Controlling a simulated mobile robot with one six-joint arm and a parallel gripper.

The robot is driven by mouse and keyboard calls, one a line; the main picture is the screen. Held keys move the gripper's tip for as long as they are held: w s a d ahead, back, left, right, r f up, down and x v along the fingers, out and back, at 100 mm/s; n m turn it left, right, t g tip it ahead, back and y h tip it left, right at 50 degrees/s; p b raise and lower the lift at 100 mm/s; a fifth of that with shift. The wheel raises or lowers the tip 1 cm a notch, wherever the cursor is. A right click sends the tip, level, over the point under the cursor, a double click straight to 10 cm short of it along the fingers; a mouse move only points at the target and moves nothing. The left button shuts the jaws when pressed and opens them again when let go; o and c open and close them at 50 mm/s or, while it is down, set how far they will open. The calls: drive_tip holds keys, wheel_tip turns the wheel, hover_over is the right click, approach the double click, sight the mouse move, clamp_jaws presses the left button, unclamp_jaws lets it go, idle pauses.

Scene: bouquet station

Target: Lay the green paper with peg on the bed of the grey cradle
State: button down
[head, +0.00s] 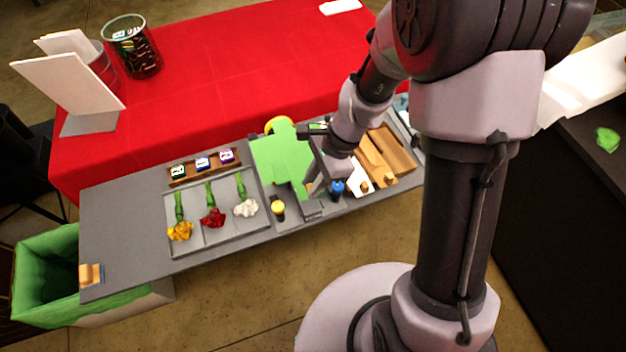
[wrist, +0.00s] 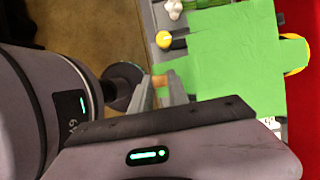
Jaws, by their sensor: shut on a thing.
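The green paper (head: 285,160) is a flat sheet over the middle of the grey table in the head view. It fills the upper right of the wrist view (wrist: 235,55). Its small wooden peg (wrist: 159,81) shows at the near corner, between my fingertips. My gripper (head: 313,182) is shut on the peg; its fingers also show in the wrist view (wrist: 160,93). The grey cradle is mostly hidden under or behind the paper and my gripper, so I cannot tell whether the paper touches its bed.
A wooden tray (head: 401,150) with brown and white papers is right of my gripper. A blue-topped item (head: 337,187) and a yellow-topped item (head: 278,208) stand near the front edge. A grey flower tray (head: 188,243) lies left. A yellow ring (head: 279,122) shows behind the paper.

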wheel_tip(320, 180, down, 7)
drive_tip(key=b, duration=0.6)
drive_tip(key=shift+f, duration=0.5)
idle(0.4)
drive_tip(key=c, duration=0.8)
unclamp_jaws()
wheel_tip(320, 180, up, 7)
drive_tip(key=p, duration=0.5)
drive_tip(key=shift+r+p, duration=0.15)
drive_tip(key=shift+p, duration=0.2)
